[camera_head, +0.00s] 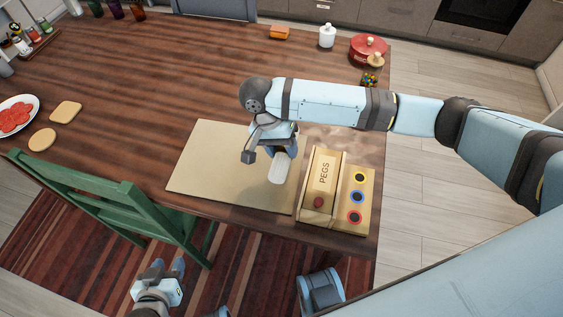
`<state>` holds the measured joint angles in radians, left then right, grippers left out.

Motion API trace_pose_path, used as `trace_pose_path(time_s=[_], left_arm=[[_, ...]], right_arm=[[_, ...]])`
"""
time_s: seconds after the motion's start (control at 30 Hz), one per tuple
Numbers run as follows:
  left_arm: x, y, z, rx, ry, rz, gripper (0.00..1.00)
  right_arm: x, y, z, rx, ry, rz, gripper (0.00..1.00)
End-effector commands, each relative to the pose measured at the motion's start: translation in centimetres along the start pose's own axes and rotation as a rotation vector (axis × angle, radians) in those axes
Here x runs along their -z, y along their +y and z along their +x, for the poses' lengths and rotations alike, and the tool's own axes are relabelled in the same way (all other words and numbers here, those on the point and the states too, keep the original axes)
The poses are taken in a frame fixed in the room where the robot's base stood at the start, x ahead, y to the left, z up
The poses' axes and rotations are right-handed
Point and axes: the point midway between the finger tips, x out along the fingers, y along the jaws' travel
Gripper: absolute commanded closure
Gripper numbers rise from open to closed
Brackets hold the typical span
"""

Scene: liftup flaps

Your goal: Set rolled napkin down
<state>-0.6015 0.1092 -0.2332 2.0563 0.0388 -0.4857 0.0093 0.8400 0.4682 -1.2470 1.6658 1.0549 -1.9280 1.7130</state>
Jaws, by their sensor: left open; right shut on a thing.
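The rolled napkin (280,169) is a pale, whitish roll seen over the right part of a beige mat (212,165) on the wooden table. My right gripper (277,151) is shut on the napkin's upper end in this view. The arm and wrist above hide part of the grip. I cannot tell whether the napkin touches the mat. My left gripper (168,268) is open and empty, low in the picture, in front of the table and over the striped rug.
A wooden PEGS box (322,178) and a board with coloured rings (349,202) stand close to the mat's right side. A green chair (120,207) is at the front left edge. A red pot (368,48) stands at the far right; the table's middle is clear.

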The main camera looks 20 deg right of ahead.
Motion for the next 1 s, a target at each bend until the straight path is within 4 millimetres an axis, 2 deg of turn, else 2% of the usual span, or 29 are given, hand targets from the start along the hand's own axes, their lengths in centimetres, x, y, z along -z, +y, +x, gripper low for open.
trace_pose_path(time_s=[0.2, 0.47, 0.83, 0.87, 0.9, 1.0], left_arm=[[0.4, 0.1, -0.1, -0.003, 0.013, 0.007, 0.57], [-0.6, -0.2, 0.1, -0.003, 0.004, 0.023, 0.57], [-0.3, -0.2, -0.2, -0.003, 0.003, 0.024, 0.57], [-0.3, -0.2, -0.2, -0.003, 0.003, 0.023, 0.57], [-0.4, -0.1, -0.1, -0.003, 0.003, 0.021, 0.57], [-0.3, 0.0, -0.1, -0.003, 0.004, 0.016, 0.57]], right_arm=[[0.1, -0.6, 1.5, 0.000, 0.000, 0.000, 0.81], [0.4, -1.9, 4.9, 0.000, 0.001, -0.001, 0.81], [0.4, -2.0, 5.1, 0.000, 0.000, 0.000, 0.81], [0.4, -2.0, 5.2, 0.000, 0.000, 0.000, 0.55], [0.4, -2.0, 5.2, 0.001, 0.000, 0.000, 0.46], [0.4, -2.0, 5.2, 0.001, 0.000, 0.000, 0.46]])
